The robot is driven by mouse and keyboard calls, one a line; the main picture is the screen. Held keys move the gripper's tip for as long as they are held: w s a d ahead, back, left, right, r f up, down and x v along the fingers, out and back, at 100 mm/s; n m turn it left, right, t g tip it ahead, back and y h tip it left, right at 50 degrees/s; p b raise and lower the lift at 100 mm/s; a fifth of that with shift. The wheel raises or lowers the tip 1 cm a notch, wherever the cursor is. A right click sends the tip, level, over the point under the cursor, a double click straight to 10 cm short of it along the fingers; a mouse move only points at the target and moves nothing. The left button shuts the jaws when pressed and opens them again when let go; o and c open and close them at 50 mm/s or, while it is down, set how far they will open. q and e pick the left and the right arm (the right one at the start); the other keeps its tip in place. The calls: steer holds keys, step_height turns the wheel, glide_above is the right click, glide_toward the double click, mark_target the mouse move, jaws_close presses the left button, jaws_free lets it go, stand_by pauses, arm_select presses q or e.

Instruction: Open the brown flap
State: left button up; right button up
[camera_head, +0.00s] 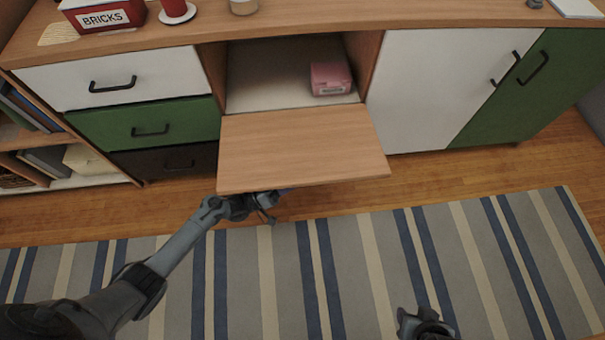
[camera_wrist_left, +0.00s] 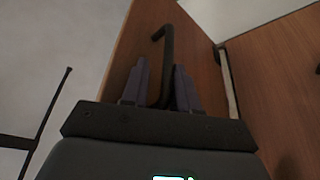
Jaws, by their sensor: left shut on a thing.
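The brown flap (camera_head: 302,147) in the middle of the sideboard is folded down and out, close to level as far as I can tell. The compartment (camera_head: 262,78) behind it stands open. My left gripper (camera_head: 262,204) is at the flap's front left edge, partly hidden beneath it. In the left wrist view, the purple fingers of my left gripper (camera_wrist_left: 160,80) are shut on the flap's black handle (camera_wrist_left: 166,48). My right gripper (camera_head: 425,322) is low in the head view, away from the flap; its fingers do not show clearly.
A pink box (camera_head: 330,78) sits inside the compartment. Drawers with black handles (camera_head: 150,130) are to the left; white (camera_head: 440,85) and green (camera_head: 525,90) doors are to the right. A red bricks box (camera_head: 103,14) stands on top. A striped rug (camera_head: 375,250) covers the floor in front.

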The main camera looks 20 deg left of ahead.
arm_select(q)
steer(key=v, duration=0.7)
steer(key=shift+s+p, duration=0.3)
steer(key=shift+s, duration=0.1)
arm_select(e)
steer(key=shift+s+a+r, duration=0.25)
steer(key=shift+s+r, duration=0.1)
steer(key=shift+s, duration=0.1)
arm_select(q)
steer(key=shift+a, duration=0.15)
steer(key=shift+s, duration=0.1)
steer(key=shift+a+f, duration=0.1)
steer(key=shift+f, duration=0.05)
arm_select(e)
steer(key=shift+w+d, duration=0.1)
steer(key=shift+d, duration=0.1)
arm_select(q)
steer(key=b+v, duration=0.3)
steer(key=v, duration=0.9)
arm_select(e)
steer(key=shift+a+f, duration=0.2)
steer(key=shift+f, duration=1.25)
